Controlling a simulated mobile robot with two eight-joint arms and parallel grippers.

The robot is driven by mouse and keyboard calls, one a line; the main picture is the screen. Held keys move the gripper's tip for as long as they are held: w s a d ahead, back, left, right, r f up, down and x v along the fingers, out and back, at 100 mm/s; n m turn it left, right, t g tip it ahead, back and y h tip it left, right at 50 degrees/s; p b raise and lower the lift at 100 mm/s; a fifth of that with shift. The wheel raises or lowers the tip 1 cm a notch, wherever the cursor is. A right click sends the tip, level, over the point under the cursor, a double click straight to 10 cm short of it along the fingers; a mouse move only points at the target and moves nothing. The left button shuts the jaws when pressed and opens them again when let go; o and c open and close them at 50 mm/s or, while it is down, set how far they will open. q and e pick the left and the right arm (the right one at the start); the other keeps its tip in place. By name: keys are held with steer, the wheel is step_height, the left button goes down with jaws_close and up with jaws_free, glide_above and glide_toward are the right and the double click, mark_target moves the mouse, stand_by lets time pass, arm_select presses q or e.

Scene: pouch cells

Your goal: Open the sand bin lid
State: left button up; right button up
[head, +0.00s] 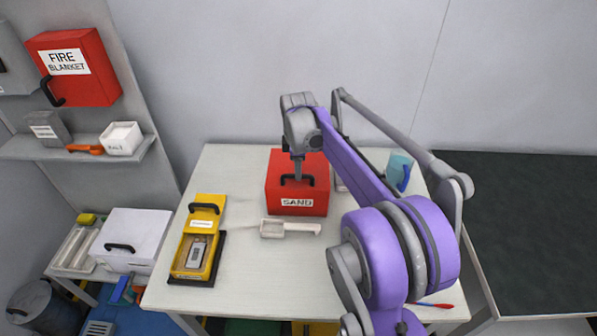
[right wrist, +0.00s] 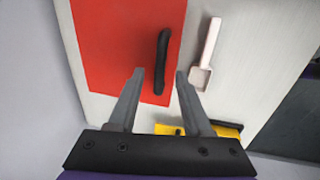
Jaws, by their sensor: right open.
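The red sand bin (head: 296,207) stands on the white table, with a white SAND label on its front. Its lid looks shut, and a black handle (head: 299,180) sits on it. The red lid (right wrist: 115,40) and black handle (right wrist: 161,62) also show in the right wrist view. My right gripper (head: 298,176) is above the bin, pointing down close to the handle. In the right wrist view my right gripper (right wrist: 160,75) is open and the handle lies ahead, between the fingertip lines. I cannot tell whether they touch. My left gripper is not in view.
A white scoop (head: 289,229) lies in front of the bin. A yellow case (head: 208,212) with a grey cell is at left. A teal cup (head: 398,171) stands at right behind my arm. The wall is close behind the table.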

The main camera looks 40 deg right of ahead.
steer(key=shift+w+d+f, duration=0.1)
steer(key=shift+f, duration=0.55)
steer(key=shift+w+d+f, duration=0.1)
steer(key=shift+f, duration=0.5)
jaws_close()
stand_by(0.5)
